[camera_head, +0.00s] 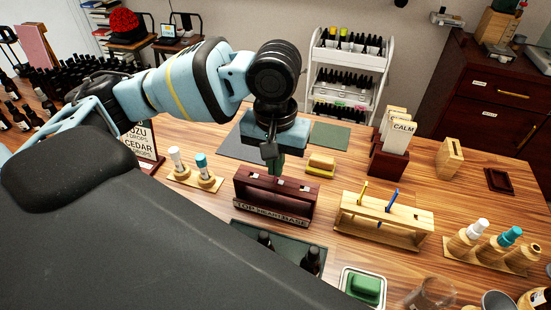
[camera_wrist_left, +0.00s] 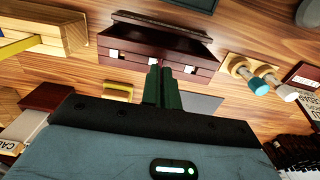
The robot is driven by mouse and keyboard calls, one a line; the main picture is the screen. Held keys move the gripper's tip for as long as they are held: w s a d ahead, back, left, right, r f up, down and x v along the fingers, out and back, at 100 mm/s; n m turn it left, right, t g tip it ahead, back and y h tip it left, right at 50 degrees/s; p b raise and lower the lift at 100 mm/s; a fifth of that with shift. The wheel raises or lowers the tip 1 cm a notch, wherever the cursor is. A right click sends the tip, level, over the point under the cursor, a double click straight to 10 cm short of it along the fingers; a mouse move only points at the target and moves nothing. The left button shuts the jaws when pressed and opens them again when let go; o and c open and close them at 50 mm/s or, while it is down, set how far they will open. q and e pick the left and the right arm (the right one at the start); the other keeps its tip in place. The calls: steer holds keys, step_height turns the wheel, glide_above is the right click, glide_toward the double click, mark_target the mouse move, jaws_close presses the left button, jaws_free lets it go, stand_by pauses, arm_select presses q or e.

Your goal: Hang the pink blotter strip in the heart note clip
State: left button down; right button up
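My left gripper (camera_head: 275,165) points down right at the back of a dark red rack (camera_head: 243,188) marked TOP, HEART and BASE. In the left wrist view its green fingers (camera_wrist_left: 162,88) are together, with their tips in front of the middle of the rack (camera_wrist_left: 205,45). The heart clip (camera_wrist_left: 152,60) shows as a small pale square close by the fingertips. I see no pink strip in either view; anything thin between the fingers is hidden. My right gripper is not in view.
A pale wooden holder (camera_head: 345,222) with a yellow stick (camera_head: 363,190) and a blue stick (camera_head: 392,200) stands right of the rack. A small stand with two bottles (camera_head: 201,165) is left. A dark tray (camera_head: 285,250) with black bottles lies in front. A yellow block (camera_head: 320,162) sits behind.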

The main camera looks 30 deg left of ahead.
arm_select(q)
steer(key=c, duration=2.1)
jaws_free()
steer(key=shift+f, duration=0.1)
steer(key=o, duration=0.5)
steer(key=shift+r, duration=3.95)
